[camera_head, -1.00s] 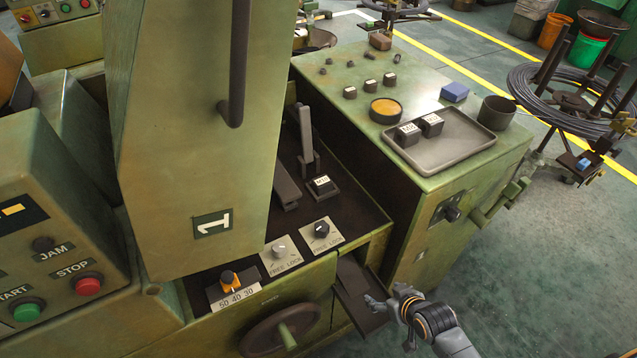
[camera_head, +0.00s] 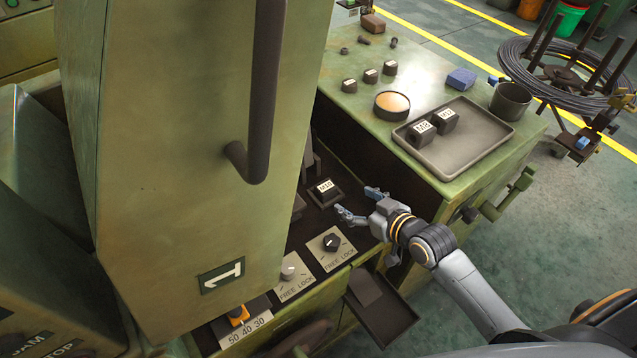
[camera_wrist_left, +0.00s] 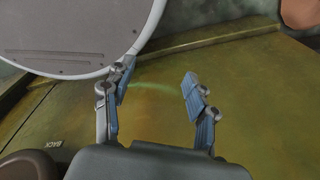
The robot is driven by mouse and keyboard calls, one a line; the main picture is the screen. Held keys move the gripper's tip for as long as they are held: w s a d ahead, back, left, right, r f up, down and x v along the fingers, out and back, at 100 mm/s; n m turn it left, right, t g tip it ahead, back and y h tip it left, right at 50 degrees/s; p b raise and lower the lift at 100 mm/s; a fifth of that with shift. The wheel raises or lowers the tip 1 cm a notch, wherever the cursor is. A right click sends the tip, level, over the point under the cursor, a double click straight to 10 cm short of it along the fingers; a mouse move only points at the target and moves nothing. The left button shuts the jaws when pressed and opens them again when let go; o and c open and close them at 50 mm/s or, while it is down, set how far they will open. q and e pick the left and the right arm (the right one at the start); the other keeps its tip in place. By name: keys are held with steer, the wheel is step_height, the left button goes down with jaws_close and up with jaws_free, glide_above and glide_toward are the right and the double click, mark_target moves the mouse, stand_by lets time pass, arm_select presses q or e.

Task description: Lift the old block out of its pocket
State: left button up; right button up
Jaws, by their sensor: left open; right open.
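The old block (camera_head: 325,190), small and dark with a white label, sits in its pocket in the machine's dark recess. My right gripper (camera_head: 357,203) is open and empty just right of the block. Its fingers point towards the block and look apart from it. The pocket's inside is hidden by the block. My left gripper (camera_wrist_left: 158,85) is open and empty in the left wrist view, in front of a green-yellow machine surface. It does not show in the head view.
The tall guard (camera_head: 180,130) with its dark handle stands left of the block. Two knobs marked FREE LOCK (camera_head: 331,242) lie in front. On the right cabinet, a grey tray (camera_head: 470,150) holds two labelled blocks. A dark chute (camera_head: 385,318) hangs below my right wrist.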

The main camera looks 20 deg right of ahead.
mark_target(326, 186)
steer(key=x, duration=0.6)
steer(key=shift+w+a+f, duration=0.15)
steer(key=shift+w, duration=0.1)
steer(key=x, duration=0.2)
steer(key=p+x, duration=0.1)
steer(key=x, duration=0.2)
steer(key=shift+a, duration=0.45)
steer(key=shift+w, duration=0.2)
steer(key=shift+s, duration=0.1)
steer(key=shift+c, duration=0.9)
steer(key=c, duration=0.3)
jaws_close()
arm_select(q)
steer(key=shift+s+d+r, duration=0.25)
steer(key=shift+s+d, duration=0.05)
steer(key=shift+s, duration=0.3)
steer(key=shift+s+d+r, duration=0.25)
steer(key=shift+s, duration=0.3)
